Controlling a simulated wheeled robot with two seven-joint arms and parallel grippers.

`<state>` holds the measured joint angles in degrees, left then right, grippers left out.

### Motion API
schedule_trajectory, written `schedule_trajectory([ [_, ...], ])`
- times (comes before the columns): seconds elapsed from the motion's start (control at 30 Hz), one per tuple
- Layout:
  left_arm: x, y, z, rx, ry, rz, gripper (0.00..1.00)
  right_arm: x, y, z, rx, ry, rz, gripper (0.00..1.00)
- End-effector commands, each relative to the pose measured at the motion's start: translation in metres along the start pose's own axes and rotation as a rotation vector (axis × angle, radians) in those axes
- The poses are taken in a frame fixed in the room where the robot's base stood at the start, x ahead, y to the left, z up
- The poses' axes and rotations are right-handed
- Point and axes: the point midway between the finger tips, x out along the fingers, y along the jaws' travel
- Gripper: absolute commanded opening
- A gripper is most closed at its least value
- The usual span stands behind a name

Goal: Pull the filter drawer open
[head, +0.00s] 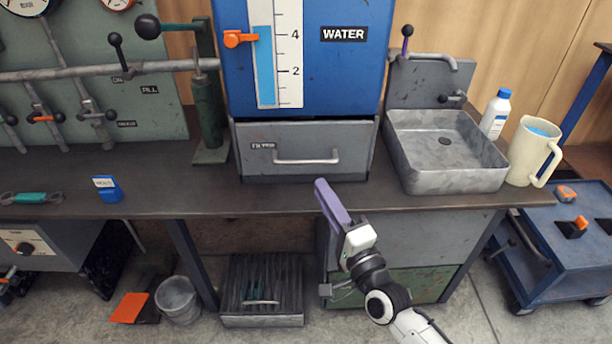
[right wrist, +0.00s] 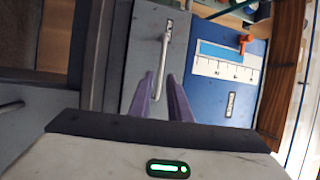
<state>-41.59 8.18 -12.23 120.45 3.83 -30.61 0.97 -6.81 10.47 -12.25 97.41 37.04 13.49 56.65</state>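The filter drawer (head: 260,163) is a grey box front under the blue water tank, with a small label at its upper left and a bar handle (head: 306,161). It looks shut. My right gripper (head: 322,188), with purple fingers, is in front of and below the handle, near the counter's front edge. My left gripper is not in view.
The blue tank (head: 348,75) with a gauge stands above the drawer. A grey sink (head: 450,175) is to the right, with a bottle (head: 496,112) and a cream jug (head: 530,150). A green pump (head: 207,110) stands to the left. The counter before the drawer is clear.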

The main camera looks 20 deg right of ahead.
Motion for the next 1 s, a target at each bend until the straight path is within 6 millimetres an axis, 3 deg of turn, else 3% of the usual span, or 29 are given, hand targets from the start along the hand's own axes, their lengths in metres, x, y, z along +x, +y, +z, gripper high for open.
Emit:
schedule_trajectory([
  [0.5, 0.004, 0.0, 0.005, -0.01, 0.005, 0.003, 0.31, 0.085, -0.002, 0.0, 0.004, 0.001, -0.003, 0.17],
  [0.7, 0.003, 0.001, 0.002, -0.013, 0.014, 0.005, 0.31, 0.098, -0.002, 0.0, 0.003, 0.001, -0.002, 0.17],
  [0.97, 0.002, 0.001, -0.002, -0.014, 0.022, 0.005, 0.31, 0.099, -0.002, 0.0, 0.003, 0.0, -0.001, 0.17],
  [1.0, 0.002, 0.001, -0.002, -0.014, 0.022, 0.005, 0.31, 0.099, -0.002, 0.0, 0.003, 0.0, -0.001, 0.12],
])
